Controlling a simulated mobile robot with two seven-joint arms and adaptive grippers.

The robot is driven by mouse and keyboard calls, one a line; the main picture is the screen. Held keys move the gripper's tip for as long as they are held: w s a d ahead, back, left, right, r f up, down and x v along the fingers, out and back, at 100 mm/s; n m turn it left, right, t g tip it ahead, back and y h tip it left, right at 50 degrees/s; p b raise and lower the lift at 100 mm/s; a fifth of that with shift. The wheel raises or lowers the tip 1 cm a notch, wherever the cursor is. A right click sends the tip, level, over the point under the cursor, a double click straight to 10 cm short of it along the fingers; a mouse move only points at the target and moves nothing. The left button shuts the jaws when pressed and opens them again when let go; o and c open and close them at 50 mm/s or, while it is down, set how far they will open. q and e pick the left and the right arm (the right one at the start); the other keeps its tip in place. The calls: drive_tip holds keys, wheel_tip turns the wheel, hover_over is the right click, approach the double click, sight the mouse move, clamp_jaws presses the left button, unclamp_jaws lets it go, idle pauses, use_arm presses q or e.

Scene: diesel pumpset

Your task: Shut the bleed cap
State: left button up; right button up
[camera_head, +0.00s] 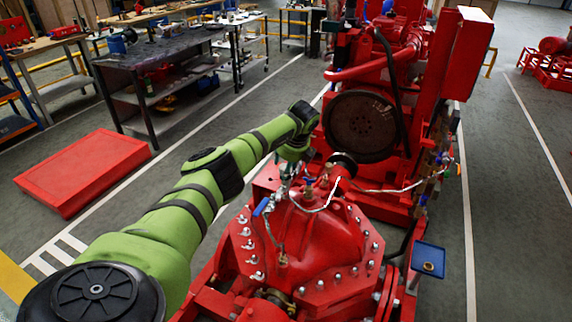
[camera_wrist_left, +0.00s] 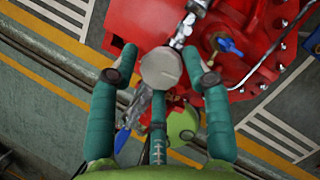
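The red pump casing (camera_head: 325,245) fills the lower middle of the head view, with small fittings and thin lines on top. My left gripper (camera_head: 289,174) is above these fittings, at the end of the green arm. In the left wrist view, its teal fingers (camera_wrist_left: 163,66) stand apart on either side of a round grey piece (camera_wrist_left: 160,68). I cannot tell whether this piece is the bleed cap, or whether the fingers touch it. A metal fitting (camera_wrist_left: 182,32) shows just beyond it. My right gripper is not in view.
A blue-handled valve (camera_head: 262,207) stands left of the casing top, and another blue handle (camera_wrist_left: 230,47) shows in the wrist view. A blue tray (camera_head: 430,250) holding a small brass piece is at right. The engine flywheel (camera_head: 359,126) is behind.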

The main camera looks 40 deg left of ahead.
use_arm(q)
drive_tip(key=shift+r, duration=0.1)
drive_tip(key=c, duration=0.4)
drive_tip(key=shift+o, duration=0.2)
drive_tip(key=shift+a+r+m, duration=0.1)
drive_tip(key=shift+m, duration=0.2)
drive_tip(key=m, duration=0.1)
drive_tip(key=m+t+b, duration=0.1)
drive_tip(key=m, duration=0.1)
drive_tip(key=shift+a+m+t+h, duration=0.15)
drive_tip(key=shift+m+t+h, duration=0.15)
drive_tip(key=m+h+b, duration=0.1)
drive_tip(key=m, duration=0.1)
drive_tip(key=m+t+b, duration=0.1)
drive_tip(key=m, duration=0.2)
drive_tip(key=shift+a+h+b, duration=0.1)
drive_tip(key=shift+h+b, duration=0.3)
drive_tip(key=m+h, duration=0.1)
drive_tip(key=m, duration=0.1)
drive_tip(key=m+b, duration=0.1)
drive_tip(key=m, duration=0.2)
drive_tip(key=shift+r+t+h, duration=0.1)
drive_tip(key=shift+t+h, duration=0.3)
drive_tip(key=m+h+b, duration=0.1)
drive_tip(key=m+h, duration=0.1)
drive_tip(key=m, duration=0.3)
drive_tip(key=shift+m, duration=0.3)
drive_tip(key=shift+g, duration=0.3)
